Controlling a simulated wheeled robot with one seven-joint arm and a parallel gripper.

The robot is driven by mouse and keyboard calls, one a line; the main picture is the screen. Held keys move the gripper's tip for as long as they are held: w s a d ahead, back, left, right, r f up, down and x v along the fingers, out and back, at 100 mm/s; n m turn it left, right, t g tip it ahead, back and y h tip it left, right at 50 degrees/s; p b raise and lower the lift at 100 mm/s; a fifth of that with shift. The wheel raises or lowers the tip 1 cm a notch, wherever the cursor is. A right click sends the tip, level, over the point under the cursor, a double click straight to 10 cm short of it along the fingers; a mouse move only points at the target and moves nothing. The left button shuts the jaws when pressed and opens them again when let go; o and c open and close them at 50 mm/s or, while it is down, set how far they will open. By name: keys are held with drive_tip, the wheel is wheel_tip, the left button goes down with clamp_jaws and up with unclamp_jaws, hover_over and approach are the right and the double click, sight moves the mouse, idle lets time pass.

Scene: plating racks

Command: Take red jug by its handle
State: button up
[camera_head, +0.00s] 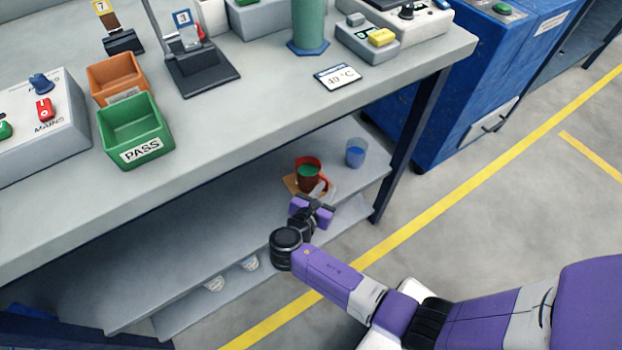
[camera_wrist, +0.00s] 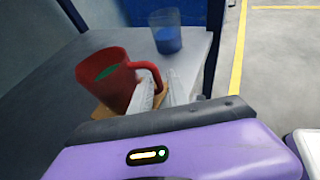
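The red jug (camera_wrist: 112,88) stands upright on a tan board on the lower shelf, with green contents showing inside. It also shows in the head view (camera_head: 308,172). Its handle (camera_wrist: 149,69) is on the right side in the wrist view, partly hidden by my left finger. My gripper (camera_wrist: 162,76) has its two pale fingers apart, with a gap between them. The left finger overlaps the handle in the picture. I cannot tell whether it touches it. In the head view my gripper (camera_head: 319,190) is just in front of the jug.
A clear cup with blue contents (camera_wrist: 167,36) stands behind and right of the jug. The worktop (camera_head: 235,135) overhangs the shelf (camera_head: 225,215). A dark table leg (camera_head: 405,150) rises at the shelf's right end.

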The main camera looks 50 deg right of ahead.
sight(330, 187)
drive_tip(key=b+x, duration=0.1)
drive_tip(key=x, duration=0.3)
drive_tip(key=shift+w+a+f, duration=0.1)
drive_tip(key=shift+a, duration=0.05)
drive_tip(key=shift+w+d, duration=0.1)
drive_tip(key=shift+d, duration=0.25)
clamp_jaws()
drive_tip(key=shift+f, duration=0.1)
idle(0.8)
